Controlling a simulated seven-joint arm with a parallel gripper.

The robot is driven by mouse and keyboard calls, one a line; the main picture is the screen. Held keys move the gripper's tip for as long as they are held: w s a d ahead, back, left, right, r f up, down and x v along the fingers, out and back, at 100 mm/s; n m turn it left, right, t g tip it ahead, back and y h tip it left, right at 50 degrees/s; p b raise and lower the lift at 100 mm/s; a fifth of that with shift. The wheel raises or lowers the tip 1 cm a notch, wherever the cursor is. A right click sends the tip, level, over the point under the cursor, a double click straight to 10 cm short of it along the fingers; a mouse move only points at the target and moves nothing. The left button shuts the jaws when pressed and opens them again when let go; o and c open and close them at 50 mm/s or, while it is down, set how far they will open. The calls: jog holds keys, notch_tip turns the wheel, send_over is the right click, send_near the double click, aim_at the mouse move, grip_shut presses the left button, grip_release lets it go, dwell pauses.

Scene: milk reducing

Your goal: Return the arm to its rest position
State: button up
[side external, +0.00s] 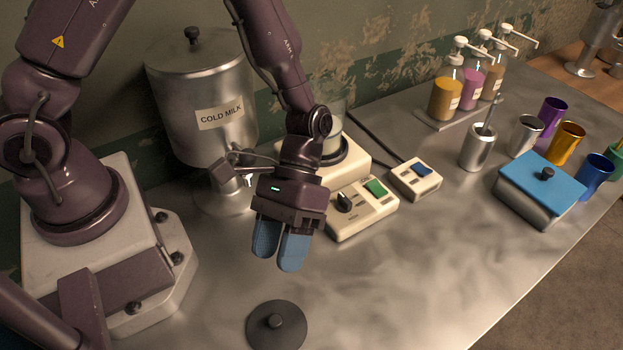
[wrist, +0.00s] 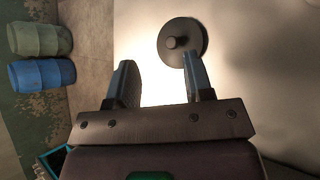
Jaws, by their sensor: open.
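My gripper (side external: 279,250) hangs pointing down over the metal table, in front of the cold milk dispenser and beside the control box. Its two blue fingers are apart with nothing between them. In the wrist view my gripper (wrist: 162,80) also shows open and empty. A round dark lid with a knob (side external: 277,330) lies on the table at the bottom of the side view. The lid (wrist: 183,42) shows just beyond the fingertips in the wrist view.
The dispenser (side external: 200,95) stands at the back. A control box with a green switch (side external: 362,210) and a smaller box with a blue switch (side external: 416,178) sit right of my gripper. Pump bottles, cups and a blue-lidded container (side external: 540,190) stand further right. The table's front middle (side external: 430,270) is clear.

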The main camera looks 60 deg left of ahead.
jog(key=w+a+r+m+t+y, duration=0.25)
jog(key=a+r+t, duration=0.2)
jog(key=r, duration=0.25)
jog(key=w+a+r+m+t+y, duration=0.2)
jog(key=w+a+r+t, duration=0.25)
jog(key=r, duration=0.35)
jog(key=s+a+r+n+t+y, duration=0.1)
jog(key=s+a+r+n+t, duration=0.2)
jog(key=s+a+r, duration=0.5)
jog(key=shift+a+r+t, duration=0.15)
jog(key=shift+r+t, duration=0.1)
jog(key=shift+t, duration=0.25)
jog(key=shift+y, duration=0.25)
